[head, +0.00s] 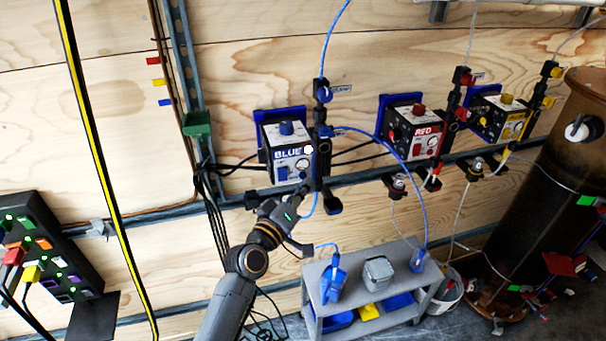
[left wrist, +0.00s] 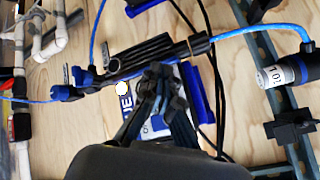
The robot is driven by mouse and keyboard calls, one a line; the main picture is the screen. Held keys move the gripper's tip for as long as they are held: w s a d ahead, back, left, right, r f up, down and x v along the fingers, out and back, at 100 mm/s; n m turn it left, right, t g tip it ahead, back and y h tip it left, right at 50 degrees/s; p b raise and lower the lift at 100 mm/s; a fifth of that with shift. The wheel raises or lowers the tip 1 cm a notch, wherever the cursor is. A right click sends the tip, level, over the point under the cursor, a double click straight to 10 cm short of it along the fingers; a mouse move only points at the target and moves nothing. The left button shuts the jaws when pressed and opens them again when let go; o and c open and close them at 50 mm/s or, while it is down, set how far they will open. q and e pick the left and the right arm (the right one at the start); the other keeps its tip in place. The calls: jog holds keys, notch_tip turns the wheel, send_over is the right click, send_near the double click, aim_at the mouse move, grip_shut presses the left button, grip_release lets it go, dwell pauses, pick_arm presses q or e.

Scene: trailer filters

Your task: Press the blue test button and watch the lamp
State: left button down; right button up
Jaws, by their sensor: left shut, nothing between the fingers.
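The blue control box (head: 289,157), marked BLUE, is fixed to the wood wall with a blue knob (head: 287,128) on top. A round lamp (head: 309,149) on its face looks bright white; it also shows in the left wrist view (left wrist: 122,88). A small blue patch (head: 282,174) low on the face may be the test button, but I cannot be sure. My left gripper (head: 303,188) is shut and empty just below the box's right side. In the left wrist view its fingertips (left wrist: 158,74) overlap the box face; I cannot tell whether they touch it.
The red box (head: 415,132) and yellow box (head: 501,118) hang to the right. Black pipes and a blue hose (head: 424,195) run beside the blue box. A grey cart (head: 317,280) stands below, and a rusty tank (head: 545,190) at the right.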

pick_arm(q)
jog(key=shift+s, duration=0.1)
jog(key=s, duration=0.1)
jog(key=s+d+p, duration=0.1)
jog(key=s, duration=0.1)
jog(key=s+p, duration=0.1)
jog(key=shift+s+d, duration=0.3)
jog(key=shift+s, duration=0.1)
dwell(0.8)
